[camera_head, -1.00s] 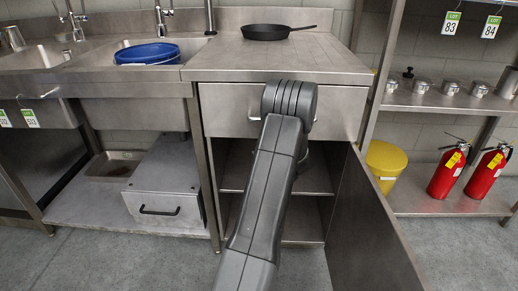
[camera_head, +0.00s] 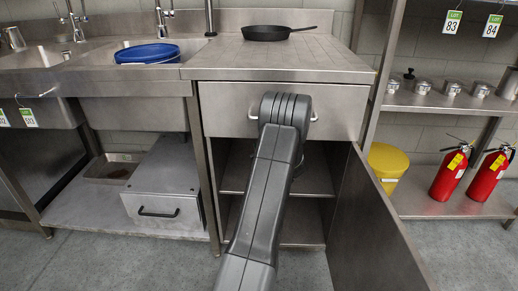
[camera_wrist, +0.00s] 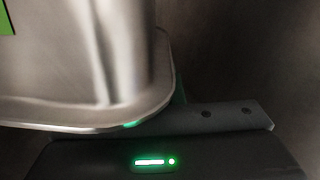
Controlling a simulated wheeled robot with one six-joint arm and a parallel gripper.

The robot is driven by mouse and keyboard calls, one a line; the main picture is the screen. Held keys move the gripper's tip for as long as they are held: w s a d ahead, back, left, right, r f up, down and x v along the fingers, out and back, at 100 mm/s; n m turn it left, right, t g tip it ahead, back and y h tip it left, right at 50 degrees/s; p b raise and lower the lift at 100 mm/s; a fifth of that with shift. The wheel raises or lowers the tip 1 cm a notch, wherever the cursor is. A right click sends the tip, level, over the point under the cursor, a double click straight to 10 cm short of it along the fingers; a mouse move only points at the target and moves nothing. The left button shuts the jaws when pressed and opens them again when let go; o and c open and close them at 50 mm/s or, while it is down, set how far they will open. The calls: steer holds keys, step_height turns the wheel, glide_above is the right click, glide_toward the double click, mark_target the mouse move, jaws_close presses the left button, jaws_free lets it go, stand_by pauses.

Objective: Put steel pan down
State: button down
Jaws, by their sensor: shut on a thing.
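The steel pan (camera_wrist: 85,60) fills the upper left of the wrist view, close to the camera. It has shiny, blurred walls and a flat rim flange, with a green patch at the top left corner. My gripper (camera_wrist: 215,115) shows as a dark body with a green light along the bottom of the wrist view, against the pan's rim. It is shut on the pan; the fingertips are mostly hidden. In the head view my arm reaches into the open steel cabinet (camera_head: 315,175), and it hides both gripper and pan.
The cabinet door (camera_head: 370,235) stands open at right. A black skillet (camera_head: 268,33) sits on the counter (camera_head: 230,66) above. A grey box (camera_head: 162,185) stands on the low shelf at left. A yellow bin (camera_head: 388,160) and red extinguishers (camera_head: 448,176) stand at right.

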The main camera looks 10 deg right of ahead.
steer(key=c, duration=1.5)
jaws_free()
steer(key=shift+c, duration=0.2)
steer(key=shift+r+p, duration=0.2)
steer(key=shift+p, duration=0.2)
steer(key=s+d+p, duration=0.1)
steer(key=s, duration=1.1)
steer(key=shift+d, duration=0.15)
steer(key=shift+f, duration=0.1)
